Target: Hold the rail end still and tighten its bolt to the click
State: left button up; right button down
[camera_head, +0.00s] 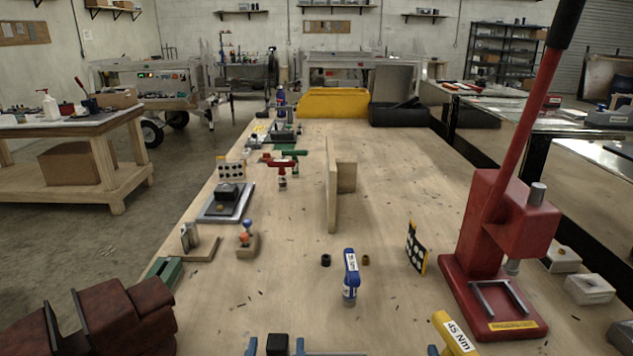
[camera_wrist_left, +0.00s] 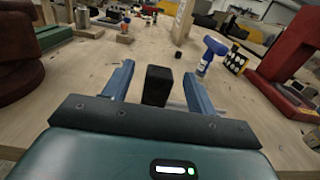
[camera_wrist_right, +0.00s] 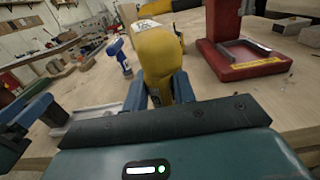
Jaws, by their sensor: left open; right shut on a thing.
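My left gripper (camera_head: 276,347) is open at the near edge of the bench. A black block (camera_wrist_left: 157,86) stands between its spread fingers (camera_wrist_left: 157,82), with a visible gap on either side; it also shows in the head view (camera_head: 277,343). A light metal rail (camera_wrist_right: 92,116) lies beside the left gripper in the right wrist view. My right gripper (camera_wrist_right: 157,88) is shut on a yellow tool (camera_wrist_right: 158,55), labelled 45 Nm in the head view (camera_head: 453,333). The rail's bolt cannot be made out.
A blue tool (camera_head: 350,275) stands upright ahead, with small dark sockets (camera_head: 326,260) nearby. A red press (camera_head: 497,250) stands at right and a dark red vise (camera_head: 105,315) at left. An upright wooden board (camera_head: 332,185) stands mid-bench. Bench beyond the blue tool is partly clear.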

aim_at(278, 333)
pick_arm(q)
jog(key=shift+w, duration=2.15)
jog(key=c, duration=1.2)
grip_shut()
